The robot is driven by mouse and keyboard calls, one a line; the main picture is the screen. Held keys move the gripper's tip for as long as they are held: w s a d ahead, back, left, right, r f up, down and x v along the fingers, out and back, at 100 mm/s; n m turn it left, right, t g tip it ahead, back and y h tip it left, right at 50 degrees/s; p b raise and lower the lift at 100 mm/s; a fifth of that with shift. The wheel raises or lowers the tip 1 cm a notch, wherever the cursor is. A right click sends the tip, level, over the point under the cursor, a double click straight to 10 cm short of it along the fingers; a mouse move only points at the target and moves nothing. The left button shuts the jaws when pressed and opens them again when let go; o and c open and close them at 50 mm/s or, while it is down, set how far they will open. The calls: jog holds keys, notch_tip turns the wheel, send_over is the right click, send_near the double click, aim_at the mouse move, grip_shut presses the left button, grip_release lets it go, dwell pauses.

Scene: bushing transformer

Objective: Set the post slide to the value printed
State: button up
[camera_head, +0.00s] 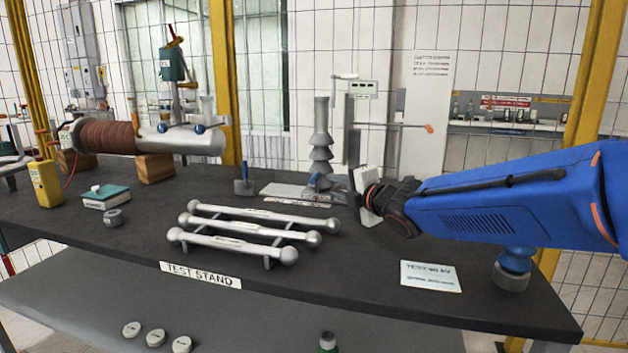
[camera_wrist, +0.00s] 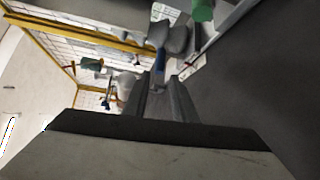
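The post (camera_head: 352,135) stands at the back of the bench beside a grey ribbed insulator (camera_head: 321,145). A small display box (camera_head: 362,89) sits near its top, and a horizontal rod with an orange tip (camera_head: 429,128) extends right at mid height. A blue lever (camera_head: 314,180) is low at the stand's foot; a blue piece also shows in the wrist view (camera_wrist: 160,62). My gripper (camera_head: 337,184) reaches left, low in front of the post, its fingertips close to the blue lever. Contact and finger gap are unclear. A printed card (camera_head: 430,276) reads "TEST 60 kV", the number slightly blurred.
Several silver ball-ended bars (camera_head: 250,230) lie on a rack left of my gripper. A blue-topped object (camera_head: 514,262) stands at the bench's right. A brown-coiled bushing (camera_head: 110,136), yellow meter (camera_head: 45,183) and book (camera_head: 107,196) are at left.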

aim_at(317, 180)
jog(key=x, duration=1.2)
jog(key=shift+w+a, duration=0.1)
grip_shut()
jog(key=shift+a, duration=0.1)
